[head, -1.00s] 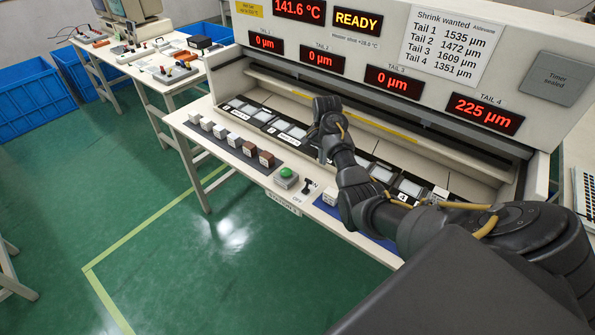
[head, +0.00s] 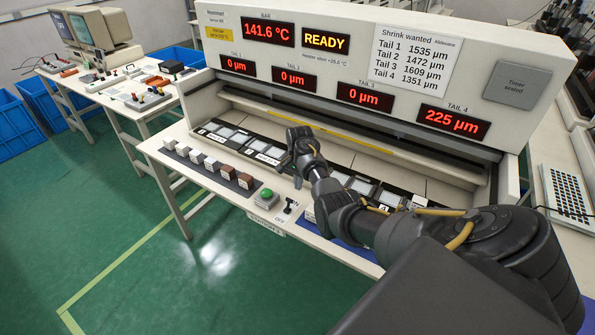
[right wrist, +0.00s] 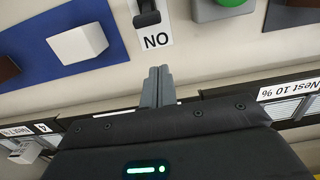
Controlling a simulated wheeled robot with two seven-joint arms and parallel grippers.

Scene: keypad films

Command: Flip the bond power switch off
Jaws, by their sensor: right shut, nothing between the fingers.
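The bond power switch (head: 289,206) is a small black lever on a white plate at the bench's front edge, with ON and OFF lettering. In the right wrist view the dark lever (right wrist: 147,14) is at the top edge, beside the upside-down ON label (right wrist: 156,41), and its knob appears on the ON side. My right gripper (head: 297,184) is over the bench behind the switch. In the right wrist view its fingers (right wrist: 158,70) are shut and empty, just short of the ON label and apart from the lever. My left gripper is out of view.
A green button (head: 266,194) on a grey box sits left of the switch. Several white and brown blocks (head: 212,165) stand in a row farther left. A blue mat (head: 345,248) with a white block (right wrist: 77,44) lies to the right. Framed nests line the bench behind.

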